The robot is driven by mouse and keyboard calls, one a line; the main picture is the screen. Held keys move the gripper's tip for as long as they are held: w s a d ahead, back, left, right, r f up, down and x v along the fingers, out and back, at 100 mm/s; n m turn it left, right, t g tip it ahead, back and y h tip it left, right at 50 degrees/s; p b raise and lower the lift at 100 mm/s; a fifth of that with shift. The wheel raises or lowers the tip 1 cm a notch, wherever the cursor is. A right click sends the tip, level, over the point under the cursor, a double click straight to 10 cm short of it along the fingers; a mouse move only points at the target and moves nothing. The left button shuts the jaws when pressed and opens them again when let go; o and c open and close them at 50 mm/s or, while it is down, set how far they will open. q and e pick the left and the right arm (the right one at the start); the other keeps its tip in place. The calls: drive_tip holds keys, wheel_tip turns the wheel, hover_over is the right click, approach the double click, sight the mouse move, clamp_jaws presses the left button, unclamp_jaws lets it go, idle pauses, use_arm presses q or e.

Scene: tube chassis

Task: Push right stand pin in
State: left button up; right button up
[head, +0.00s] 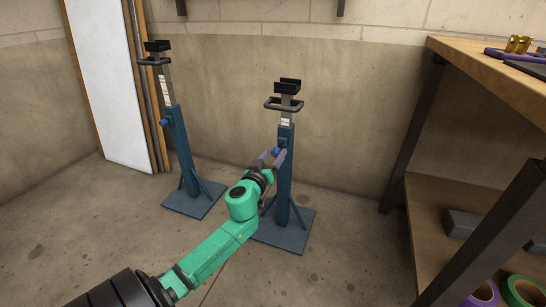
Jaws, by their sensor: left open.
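The right stand (285,195) is a blue upright post on a square base plate, with a dark cradle and a collar handle at the top. Its pin (275,151) shows as a small blue knob on the post's left side. My left gripper (273,157) has purple fingers and is open at the pin, one finger on each side of it in the picture. I cannot tell whether the fingers touch the knob. How deep the pin sits is hidden. My right gripper is not in view.
A similar left stand (181,145) with its own blue knob (163,122) stands to the left. A wooden workbench (500,75) with dark legs and a lower shelf is on the right. A concrete wall is behind. The floor between the stands and bench is clear.

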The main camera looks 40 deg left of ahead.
use_arm(q)
clamp_jaws()
idle(1.3)
